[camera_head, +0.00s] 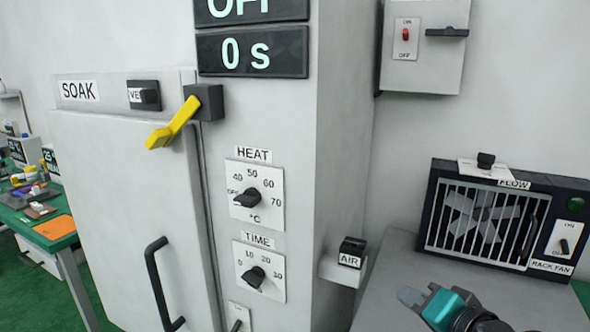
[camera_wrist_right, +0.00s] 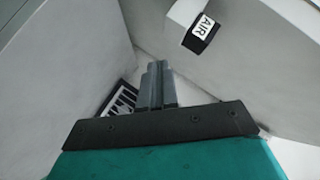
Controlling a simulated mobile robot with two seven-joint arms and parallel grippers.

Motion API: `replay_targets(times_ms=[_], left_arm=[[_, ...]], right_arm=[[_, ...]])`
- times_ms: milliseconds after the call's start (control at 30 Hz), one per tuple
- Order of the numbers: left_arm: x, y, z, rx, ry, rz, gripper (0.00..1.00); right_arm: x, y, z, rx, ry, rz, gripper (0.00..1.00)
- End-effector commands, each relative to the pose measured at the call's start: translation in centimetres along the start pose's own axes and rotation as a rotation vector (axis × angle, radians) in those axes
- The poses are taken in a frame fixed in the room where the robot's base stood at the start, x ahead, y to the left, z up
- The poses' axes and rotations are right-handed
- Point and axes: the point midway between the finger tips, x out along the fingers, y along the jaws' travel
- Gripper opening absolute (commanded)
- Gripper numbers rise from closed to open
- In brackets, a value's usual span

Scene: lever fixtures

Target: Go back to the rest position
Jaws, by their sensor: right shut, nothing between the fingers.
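My right gripper (camera_head: 412,297) shows at the bottom of the head view, its teal body in front of the grey bench top. Its fingers point left, toward the side of the oven cabinet. In the right wrist view the two fingers (camera_wrist_right: 157,84) are together with nothing between them. The fingers look apart from the AIR switch (camera_head: 350,252), which sits up and to the left of them in the head view. The AIR switch also shows in the right wrist view (camera_wrist_right: 201,34). My left gripper is in neither view.
The SOAK cabinet (camera_head: 130,190) has a yellow lever (camera_head: 172,124), a HEAT knob (camera_head: 248,198) and a TIME knob (camera_head: 255,277). A rack fan (camera_head: 500,220) stands on the bench (camera_head: 390,262) at right. A switch box (camera_head: 424,45) hangs on the wall. A green table (camera_head: 40,230) is far left.

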Motion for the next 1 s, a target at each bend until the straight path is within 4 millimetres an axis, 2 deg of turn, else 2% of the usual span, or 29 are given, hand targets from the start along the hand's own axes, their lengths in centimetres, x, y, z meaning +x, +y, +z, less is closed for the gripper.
replay_targets(times_ms=[33,100,200,400,600,700,1000], left_arm=[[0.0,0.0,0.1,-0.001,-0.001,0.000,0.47],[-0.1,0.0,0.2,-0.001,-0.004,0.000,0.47],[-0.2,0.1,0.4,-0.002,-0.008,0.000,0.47],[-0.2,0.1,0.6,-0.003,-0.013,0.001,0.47],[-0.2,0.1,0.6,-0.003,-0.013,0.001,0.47],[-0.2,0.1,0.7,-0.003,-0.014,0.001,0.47],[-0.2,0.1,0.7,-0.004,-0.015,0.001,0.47]], right_arm=[[-1.1,2.5,3.3,-0.100,-0.075,0.093,0.00],[-2.8,5.4,6.8,-0.238,-0.175,0.199,0.00],[-5.7,8.7,10.7,-0.399,-0.313,0.313,0.00],[-11.2,12.8,16.0,-0.627,-0.558,0.453,0.00],[-16.5,15.3,19.4,-0.789,-0.774,0.530,0.00],[-14.3,15.8,19.4,-0.799,-0.704,0.497,0.00],[-9.6,17.4,20.5,-0.840,-0.517,0.394,0.00]])
